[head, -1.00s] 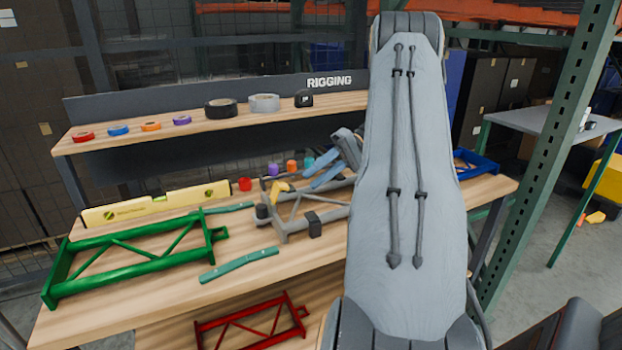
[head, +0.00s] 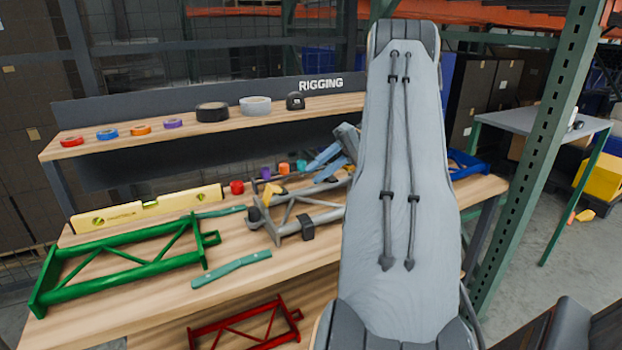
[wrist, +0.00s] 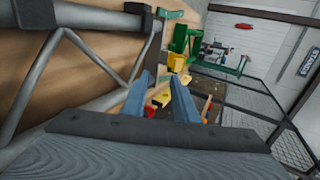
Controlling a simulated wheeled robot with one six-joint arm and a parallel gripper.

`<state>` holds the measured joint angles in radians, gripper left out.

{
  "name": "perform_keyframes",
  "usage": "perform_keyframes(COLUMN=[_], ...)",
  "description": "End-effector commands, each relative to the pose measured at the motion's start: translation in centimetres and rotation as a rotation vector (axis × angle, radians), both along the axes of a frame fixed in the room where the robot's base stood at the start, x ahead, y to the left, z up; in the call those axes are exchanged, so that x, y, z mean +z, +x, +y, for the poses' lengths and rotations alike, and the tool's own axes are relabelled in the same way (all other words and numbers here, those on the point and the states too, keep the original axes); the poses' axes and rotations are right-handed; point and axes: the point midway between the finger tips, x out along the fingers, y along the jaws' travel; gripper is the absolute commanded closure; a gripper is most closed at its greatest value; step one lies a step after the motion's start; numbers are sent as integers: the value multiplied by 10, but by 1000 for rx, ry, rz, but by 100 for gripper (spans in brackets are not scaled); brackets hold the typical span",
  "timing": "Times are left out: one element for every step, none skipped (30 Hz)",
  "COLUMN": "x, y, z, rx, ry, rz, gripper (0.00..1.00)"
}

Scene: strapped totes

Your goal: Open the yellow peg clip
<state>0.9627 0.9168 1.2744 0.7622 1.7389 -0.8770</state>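The yellow peg clip (head: 274,191) sits at the left end of a grey tubular frame (head: 300,222) on the workbench, beside a dark post. A yellow piece ahead of my fingers in the wrist view (wrist: 177,62) looks like the same clip. My gripper (head: 322,165) is to the right of the clip and higher in the head view. Its two blue-grey fingers, also seen in the wrist view (wrist: 161,92), are apart with nothing between them. My arm hides the right end of the frame. The clip's jaws are too small to make out.
A green frame (head: 120,265), teal strap piece (head: 232,269) and yellow level (head: 145,208) lie to the left. Red (head: 237,187), purple (head: 266,173) and orange (head: 284,168) pieces stand behind the clip. A shelf with tape rolls (head: 212,112) is above. A red frame (head: 245,327) is below.

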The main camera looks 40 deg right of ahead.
Motion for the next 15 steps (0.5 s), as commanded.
perform_keyframes(x=[2, 5, 8, 10, 12, 15, 16, 17, 19, 20, 21, 21, 22, 22, 22], y=[-2, -3, -5, -6, -7, -8, -8, -9, -10, -11, -11, -11, -12, -12, -12], z=[-9, -13, -18, -22, -25, -29, -31, -34, -36, -37, -38, -39, -39, -39, -39], rx=[-2, -1, -1, -1, 0, 0, -1, -1, 0, 0, 0, 0, 0, 0, 0], ry=[-3, -2, -2, -2, -1, -1, -1, -1, 0, 0, 0, 0, 0, 0, 0], rz=[-2, -1, -1, -1, -1, -1, 0, 0, 0, 0, 0, 1, 0, 0, 1], gripper=[73, 73, 73, 73, 73, 73, 73, 73, 73, 73, 73, 73, 73, 73, 73])
